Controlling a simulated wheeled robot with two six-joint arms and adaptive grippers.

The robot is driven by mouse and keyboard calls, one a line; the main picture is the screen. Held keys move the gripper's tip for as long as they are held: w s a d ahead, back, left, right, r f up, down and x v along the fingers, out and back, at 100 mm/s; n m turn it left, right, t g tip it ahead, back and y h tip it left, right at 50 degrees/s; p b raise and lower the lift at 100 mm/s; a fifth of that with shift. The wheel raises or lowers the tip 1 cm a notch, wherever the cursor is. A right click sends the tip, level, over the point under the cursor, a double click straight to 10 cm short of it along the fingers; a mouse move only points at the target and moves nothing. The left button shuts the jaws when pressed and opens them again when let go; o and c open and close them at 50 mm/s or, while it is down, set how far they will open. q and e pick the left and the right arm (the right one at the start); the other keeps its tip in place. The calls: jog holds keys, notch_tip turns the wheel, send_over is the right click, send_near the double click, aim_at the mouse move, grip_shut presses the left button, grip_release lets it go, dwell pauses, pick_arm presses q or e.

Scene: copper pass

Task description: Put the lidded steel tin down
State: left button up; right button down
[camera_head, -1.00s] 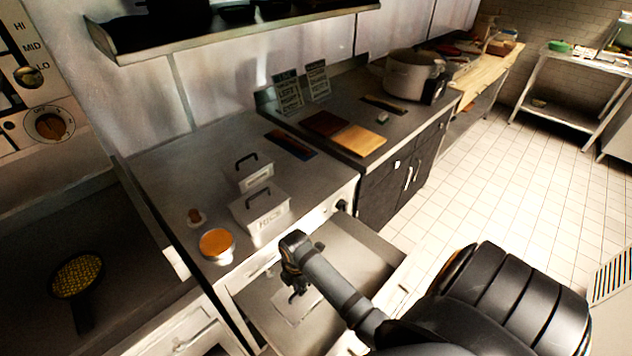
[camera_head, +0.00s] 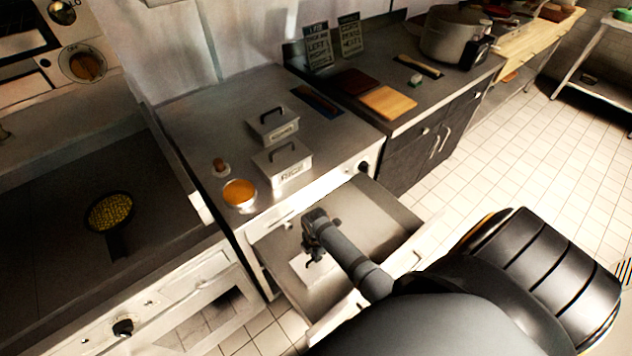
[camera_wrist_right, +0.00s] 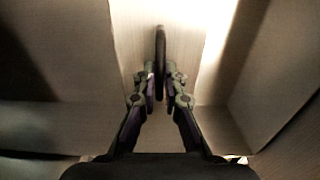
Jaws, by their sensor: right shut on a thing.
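My right gripper (camera_head: 315,257) reaches down into the open drawer (camera_head: 395,212). In the wrist view its fingers (camera_wrist_right: 160,90) are shut on the dark upright handle (camera_wrist_right: 160,55) of a lidded steel tin, whose pale lid (camera_wrist_right: 188,40) lies below. In the head view part of this tin (camera_head: 301,269) shows under the gripper, inside the drawer. The arm and gripper hide some of it. I cannot tell whether its base touches the drawer floor. My left gripper is not in view.
Two other lidded tins stand on the counter, one marked RICE (camera_head: 283,165) and one behind it (camera_head: 272,125). An orange-filled round tin (camera_head: 239,194) stands near the counter edge. A pan of yellow food (camera_head: 110,212) is at left. Drawer walls (camera_wrist_right: 265,75) flank the gripper.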

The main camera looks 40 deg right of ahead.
jog(key=c, duration=1.4)
grip_release()
jog(key=shift+f, duration=0.1)
jog(key=shift+c, duration=0.2)
notch_tip(320, 180, up, 12)
jog(key=shift+p, duration=0.4)
